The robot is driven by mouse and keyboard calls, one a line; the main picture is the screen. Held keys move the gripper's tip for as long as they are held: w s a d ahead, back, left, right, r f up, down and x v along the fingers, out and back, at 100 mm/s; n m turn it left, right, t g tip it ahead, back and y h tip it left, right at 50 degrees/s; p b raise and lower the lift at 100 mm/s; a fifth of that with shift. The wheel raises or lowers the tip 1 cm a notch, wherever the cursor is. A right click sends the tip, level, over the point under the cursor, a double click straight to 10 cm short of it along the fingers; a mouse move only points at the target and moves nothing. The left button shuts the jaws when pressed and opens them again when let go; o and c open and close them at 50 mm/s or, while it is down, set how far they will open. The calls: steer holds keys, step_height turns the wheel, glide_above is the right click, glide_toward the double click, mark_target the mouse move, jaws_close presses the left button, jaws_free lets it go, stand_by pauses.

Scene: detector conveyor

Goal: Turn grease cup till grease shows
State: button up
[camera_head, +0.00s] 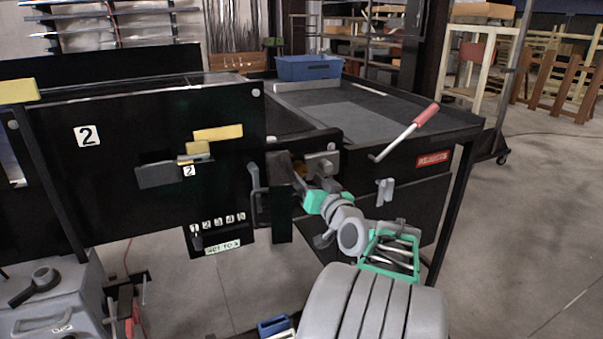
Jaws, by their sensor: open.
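My gripper (302,182) reaches from the lower right to the dark end of the conveyor frame. A small brass-coloured piece (300,170), which looks like the grease cup, shows at the fingertips. My gripper is open around or right beside it; I cannot tell whether the fingers touch it. The fingers and wrist hide much of the piece. No grease can be made out at this size. A grey block (322,160) sits just right of the fingertips.
A black panel (70,140) marked 2 stands on the left, with a numbered selector plate (215,240) below. A red-handled lever (410,130) sticks up from the table side (455,135). A blue bin (309,68) stands on the tabletop.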

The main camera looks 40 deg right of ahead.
steer(key=shift+x, duration=1.2)
jaws_close()
